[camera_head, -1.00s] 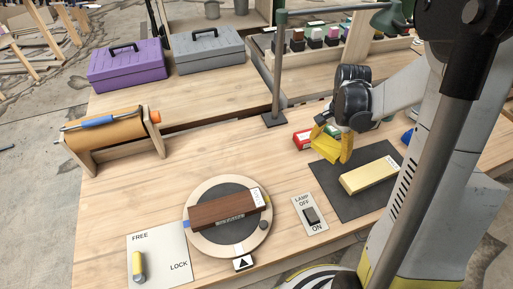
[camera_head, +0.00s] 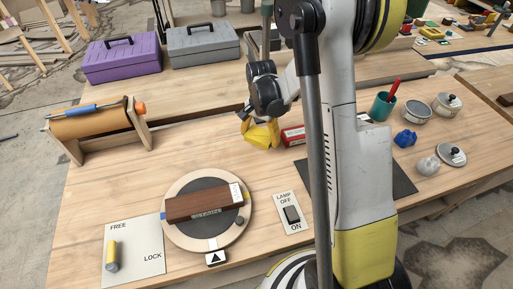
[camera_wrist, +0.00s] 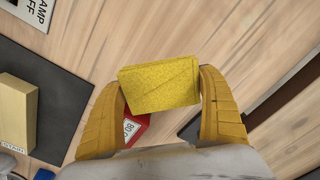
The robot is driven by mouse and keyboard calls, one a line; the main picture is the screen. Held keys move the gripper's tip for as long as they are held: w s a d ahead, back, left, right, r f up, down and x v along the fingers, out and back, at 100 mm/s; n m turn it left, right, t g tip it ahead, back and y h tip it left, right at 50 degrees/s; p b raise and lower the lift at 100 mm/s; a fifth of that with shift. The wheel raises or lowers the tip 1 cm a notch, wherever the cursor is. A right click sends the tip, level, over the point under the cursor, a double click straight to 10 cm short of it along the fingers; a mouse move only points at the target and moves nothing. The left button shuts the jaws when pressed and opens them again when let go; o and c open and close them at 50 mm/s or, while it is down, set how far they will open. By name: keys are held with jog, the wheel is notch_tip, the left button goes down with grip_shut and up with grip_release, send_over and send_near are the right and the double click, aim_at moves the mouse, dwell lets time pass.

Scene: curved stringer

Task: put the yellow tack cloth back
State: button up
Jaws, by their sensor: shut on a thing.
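The yellow tack cloth (camera_wrist: 160,87) is a flat, folded-looking, speckled yellow piece. In the wrist view it sits between both fingers of my gripper (camera_wrist: 165,100), which is shut on it. In the head view my gripper (camera_head: 260,134) is low over the middle of the bench, just left of a red box. The cloth cannot be told apart from the yellow fingers there. Bare wood shows beyond the cloth in the wrist view; its height above the wood is unclear.
The red box (camera_head: 292,137) is close beside my gripper. A dark mat (camera_head: 399,180) lies to the right, partly behind my arm; a pale block (camera_wrist: 17,112) rests on it. A turntable (camera_head: 184,235) with a brown block, a lamp switch (camera_head: 291,213) and a roll holder (camera_head: 95,130) stand nearby.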

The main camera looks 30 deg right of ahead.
aim_at(257, 148)
jog(key=shift+w+a+f, duration=0.4)
jog(key=shift+w+f, duration=0.05)
jog(key=shift+w, duration=0.05)
jog(key=shift+f+b, duration=0.95)
jog(key=shift+f, duration=0.95)
jog(key=shift+f, duration=0.25)
jog(key=o, duration=1)
jog(key=shift+r, duration=0.1)
jog(key=shift+o, duration=0.2)
jog(key=shift+r, duration=0.15)
